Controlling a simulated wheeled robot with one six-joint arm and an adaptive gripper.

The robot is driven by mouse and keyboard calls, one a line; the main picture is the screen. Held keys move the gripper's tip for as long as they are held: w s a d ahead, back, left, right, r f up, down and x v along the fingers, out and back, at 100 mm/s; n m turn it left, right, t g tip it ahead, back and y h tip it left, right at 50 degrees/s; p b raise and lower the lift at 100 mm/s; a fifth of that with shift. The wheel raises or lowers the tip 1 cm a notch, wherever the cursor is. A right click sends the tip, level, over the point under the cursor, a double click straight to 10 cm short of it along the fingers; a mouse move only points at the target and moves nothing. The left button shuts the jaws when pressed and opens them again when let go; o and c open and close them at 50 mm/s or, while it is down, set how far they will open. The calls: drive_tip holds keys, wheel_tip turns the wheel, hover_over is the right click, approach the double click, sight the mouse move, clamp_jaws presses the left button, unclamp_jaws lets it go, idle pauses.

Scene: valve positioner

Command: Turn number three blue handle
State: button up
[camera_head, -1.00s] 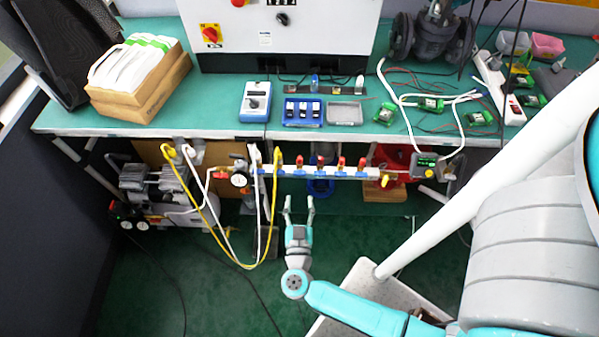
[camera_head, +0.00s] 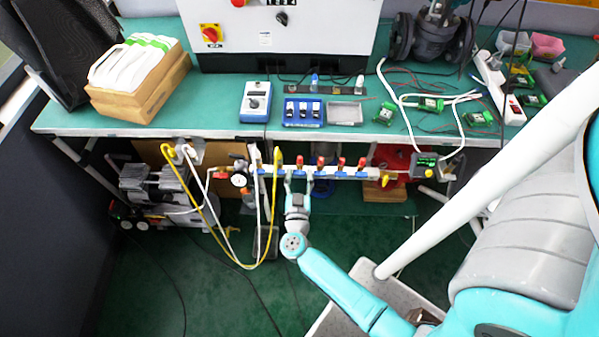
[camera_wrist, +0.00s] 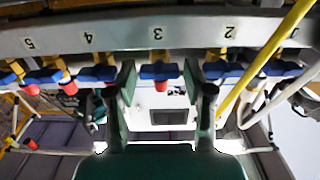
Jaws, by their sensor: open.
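The number three blue handle (camera_wrist: 158,71) sits under the upside-down "3" label in the wrist view, with a red cap on it. Its long side lies level, along the manifold. My gripper (camera_wrist: 167,80) is open, one finger on each side of this handle, with gaps between finger and handle. The left finger is close to the number four blue handle (camera_wrist: 95,73), the right one close to the number two blue handle (camera_wrist: 222,70). In the head view my gripper (camera_head: 297,175) reaches the manifold (camera_head: 330,172) below the bench edge; number three is partly hidden there.
A yellow hose (camera_head: 225,252) and white hoses hang left of my gripper in the head view. The yellow hose (camera_wrist: 265,55) passes right of the right finger in the wrist view. The green bench (camera_head: 200,119) is above the manifold. Green floor lies below.

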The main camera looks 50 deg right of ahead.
drive_tip(key=shift+x, duration=0.8)
drive_tip(key=c, duration=0.9)
drive_tip(key=shift+m, duration=0.8)
drive_tip(key=o, duration=0.9)
drive_tip(key=shift+s+a, duration=0.1)
drive_tip(key=v, duration=1.2)
